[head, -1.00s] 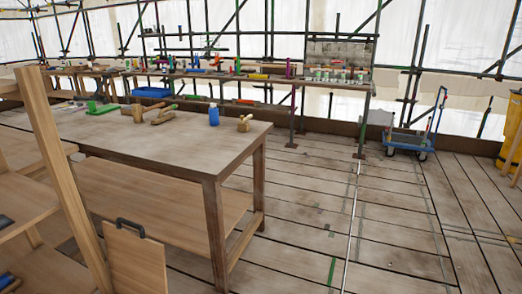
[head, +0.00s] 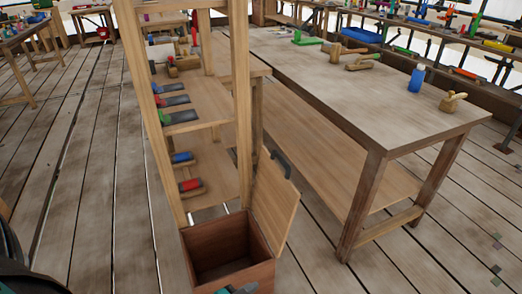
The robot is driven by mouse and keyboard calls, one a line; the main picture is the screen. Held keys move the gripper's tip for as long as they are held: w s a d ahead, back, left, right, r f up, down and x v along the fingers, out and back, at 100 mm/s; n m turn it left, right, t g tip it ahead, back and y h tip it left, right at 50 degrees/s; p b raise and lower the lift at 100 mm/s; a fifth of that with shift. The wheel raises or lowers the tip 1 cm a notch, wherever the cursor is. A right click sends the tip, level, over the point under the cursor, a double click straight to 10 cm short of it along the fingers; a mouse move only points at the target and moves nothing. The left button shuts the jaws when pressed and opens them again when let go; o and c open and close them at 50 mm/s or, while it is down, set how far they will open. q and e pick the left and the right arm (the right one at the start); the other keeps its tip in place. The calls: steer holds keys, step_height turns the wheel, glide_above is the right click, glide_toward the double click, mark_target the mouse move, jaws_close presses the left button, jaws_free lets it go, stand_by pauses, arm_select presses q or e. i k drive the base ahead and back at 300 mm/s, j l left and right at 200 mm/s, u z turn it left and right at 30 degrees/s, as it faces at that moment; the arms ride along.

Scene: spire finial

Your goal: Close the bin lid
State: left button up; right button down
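The bin (head: 232,247) is an open reddish-brown wooden box on the floor at the bottom centre of the head view. Its inside is dark and looks empty. The lid (head: 273,208) is a lighter wooden panel standing up and open along the bin's right side, tilted. A dark handle (head: 281,164) sits at the lid's top edge. A small teal and dark shape (head: 240,289) shows at the bottom edge, by the bin's front; I cannot tell what it is. Neither gripper can be made out.
A wooden shelf (head: 247,100) holding several tools stands directly behind the bin. A large workbench (head: 365,95) with a blue bottle (head: 417,78) and wooden tools stands to the right. Plank floor is clear to the left. A dark part, probably mine, shows at the lower left edge.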

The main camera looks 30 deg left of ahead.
mark_target(275, 199)
steer(key=i+l+u, duration=0.15)
steer(key=u, duration=0.25)
steer(key=i+l+u, duration=0.1)
steer(key=u, duration=0.25)
steer(key=i+l+u, duration=0.1)
steer(key=l+u, duration=0.15)
steer(key=u, duration=0.15)
steer(key=i+l+u, duration=0.15)
steer(key=l+u, duration=0.15)
steer(key=u, duration=0.15)
steer(key=l+u, duration=0.4)
steer(key=i+j, duration=0.05)
